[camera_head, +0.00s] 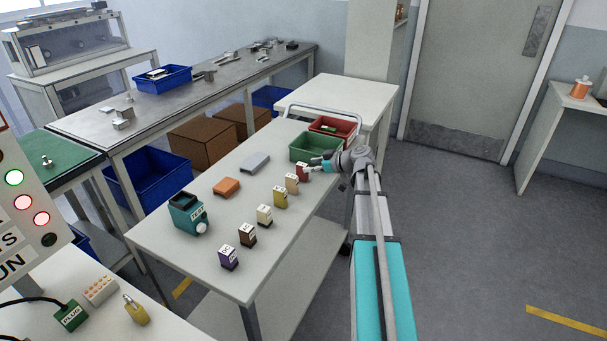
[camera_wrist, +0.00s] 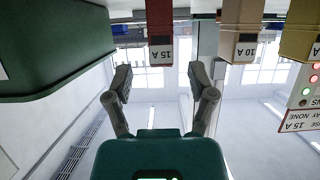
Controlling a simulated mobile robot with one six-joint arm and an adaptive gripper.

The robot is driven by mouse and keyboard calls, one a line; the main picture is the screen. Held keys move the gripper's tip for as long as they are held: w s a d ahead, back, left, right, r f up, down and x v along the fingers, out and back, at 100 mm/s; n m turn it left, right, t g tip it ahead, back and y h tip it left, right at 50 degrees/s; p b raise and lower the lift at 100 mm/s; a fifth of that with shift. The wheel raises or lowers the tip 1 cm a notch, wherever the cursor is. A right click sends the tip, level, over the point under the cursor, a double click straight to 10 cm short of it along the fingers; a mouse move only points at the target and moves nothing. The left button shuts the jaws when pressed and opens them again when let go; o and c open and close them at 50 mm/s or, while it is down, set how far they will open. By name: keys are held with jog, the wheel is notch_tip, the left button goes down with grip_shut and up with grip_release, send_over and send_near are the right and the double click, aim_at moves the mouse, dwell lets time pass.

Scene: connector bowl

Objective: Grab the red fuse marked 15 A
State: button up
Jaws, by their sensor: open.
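The red fuse (camera_head: 302,171) stands on the white cart top, at the far end of a row of fuses. In the wrist view the red fuse (camera_wrist: 159,25) shows a 15 A label, appears upside down and is lined up with the gap between my fingers. My gripper (camera_head: 318,164) is close to the red fuse on its right. In the wrist view my gripper (camera_wrist: 163,82) is open with nothing between its fingers. The fuse appears just beyond the fingertips; contact is not visible.
A tan 10 A fuse (camera_head: 291,184) stands beside the red one, with a yellow fuse (camera_head: 280,197) after it. A green bin (camera_head: 312,147) stands close behind my gripper, and a red bin (camera_head: 335,126) is beyond. The cart's left side holds a grey block (camera_head: 255,161) and an orange block (camera_head: 226,187).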

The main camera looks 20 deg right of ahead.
aim_at(302, 164)
jog(key=shift+b+x, duration=0.65)
jog(key=shift+x, duration=1.35)
grip_shut()
